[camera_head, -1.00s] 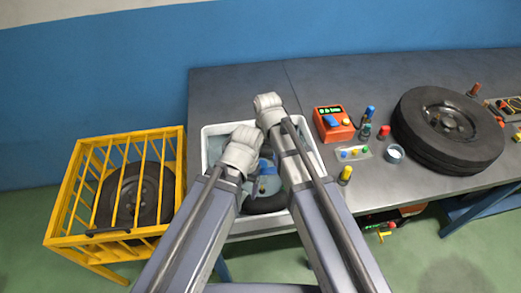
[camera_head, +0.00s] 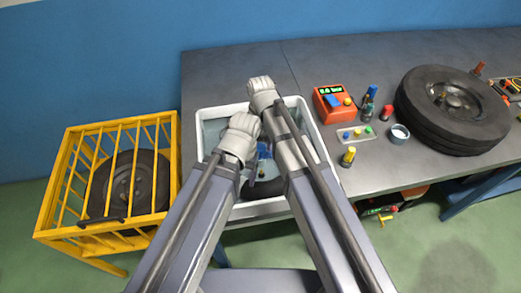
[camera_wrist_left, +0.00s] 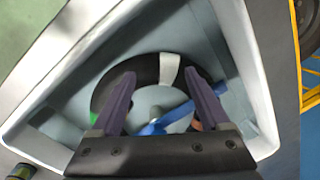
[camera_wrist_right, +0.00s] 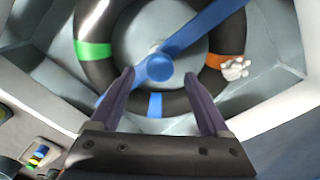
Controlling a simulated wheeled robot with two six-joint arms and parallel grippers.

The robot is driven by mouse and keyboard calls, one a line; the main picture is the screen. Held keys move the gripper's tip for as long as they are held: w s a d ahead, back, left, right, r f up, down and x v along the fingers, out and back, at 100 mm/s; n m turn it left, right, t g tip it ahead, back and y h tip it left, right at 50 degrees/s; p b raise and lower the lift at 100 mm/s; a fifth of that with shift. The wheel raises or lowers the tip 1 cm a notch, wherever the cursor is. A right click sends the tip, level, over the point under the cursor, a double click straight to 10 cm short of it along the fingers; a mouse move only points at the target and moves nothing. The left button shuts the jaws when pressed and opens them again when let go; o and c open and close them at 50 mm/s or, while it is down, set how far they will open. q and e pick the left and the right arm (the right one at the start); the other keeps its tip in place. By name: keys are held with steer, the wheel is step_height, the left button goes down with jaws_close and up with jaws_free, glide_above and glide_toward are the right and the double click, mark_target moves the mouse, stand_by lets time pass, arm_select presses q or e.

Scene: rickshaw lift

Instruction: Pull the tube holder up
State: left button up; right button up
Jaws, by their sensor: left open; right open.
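The blue tube holder (camera_wrist_right: 200,25) is a bar with a round knob, lying across a black inner tube (camera_wrist_right: 92,20) in a white basin (camera_head: 205,115). In the right wrist view the knob is between the fingertips of my open right gripper (camera_wrist_right: 158,72); I cannot tell if they touch it. My left gripper (camera_wrist_left: 160,74) is open above the tube, with part of the blue bar (camera_wrist_left: 165,122) showing between its fingers. The tube has coloured bands and a white band (camera_wrist_left: 169,68). In the head view my arms hide much of the basin.
A yellow cage (camera_head: 68,170) with a wheel (camera_head: 130,185) stands left. On the grey bench (camera_head: 345,60), right of the basin, are an orange device (camera_head: 332,104), small bottles and a large tire (camera_head: 452,108). White bubbles (camera_wrist_right: 235,68) show by the tube's orange band.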

mark_target(261, 147)
arm_select(q)
steer(key=shift+f+b, duration=1.05)
steer(key=shift+f, duration=0.5)
arm_select(e)
steer(key=shift+f, duration=1.55)
jaws_close()
arm_select(q)
steer(key=shift+r, duration=0.1)
arm_select(e)
steer(key=shift+r, duration=0.1)
